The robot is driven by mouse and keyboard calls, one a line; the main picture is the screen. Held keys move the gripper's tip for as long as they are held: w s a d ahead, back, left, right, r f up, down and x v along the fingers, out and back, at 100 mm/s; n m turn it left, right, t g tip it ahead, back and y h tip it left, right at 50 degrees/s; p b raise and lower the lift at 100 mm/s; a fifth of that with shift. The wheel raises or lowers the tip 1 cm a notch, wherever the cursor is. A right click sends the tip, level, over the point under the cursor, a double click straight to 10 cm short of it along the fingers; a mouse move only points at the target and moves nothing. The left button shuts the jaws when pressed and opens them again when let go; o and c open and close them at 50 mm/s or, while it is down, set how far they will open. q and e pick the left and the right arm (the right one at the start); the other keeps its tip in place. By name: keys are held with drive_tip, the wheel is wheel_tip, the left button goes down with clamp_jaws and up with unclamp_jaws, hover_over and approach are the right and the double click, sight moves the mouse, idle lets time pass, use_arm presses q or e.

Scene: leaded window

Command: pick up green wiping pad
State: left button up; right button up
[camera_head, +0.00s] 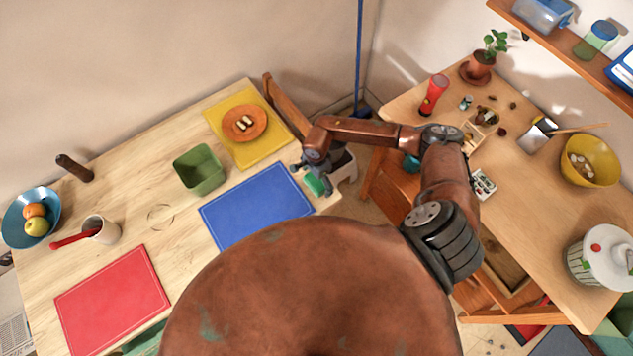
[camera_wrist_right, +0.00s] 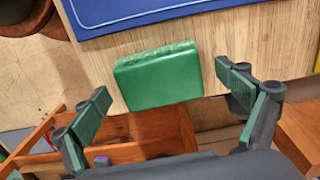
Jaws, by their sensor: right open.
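The green wiping pad (camera_wrist_right: 158,78) lies on the wooden table near its edge, beside the blue mat (camera_wrist_right: 150,10). In the head view the pad (camera_head: 314,184) shows small and partly covered by my right gripper (camera_head: 311,172). In the right wrist view my right gripper (camera_wrist_right: 163,83) is open, with one finger to each side of the pad. Gaps show between the fingers and the pad in this view; the height above it is hard to tell. My left gripper is not in view.
The blue mat (camera_head: 257,206) lies left of the pad, with a green bowl (camera_head: 199,169) behind it. A yellow mat (camera_head: 218,115) holds an orange plate (camera_head: 244,123). A chair (camera_head: 287,103) stands at the table's far side. A second desk (camera_head: 530,235) with drawers is on the right.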

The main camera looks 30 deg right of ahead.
drive_tip(key=shift+f, duration=0.25)
drive_tip(key=shift+c, duration=0.7)
drive_tip(key=c, duration=1.1)
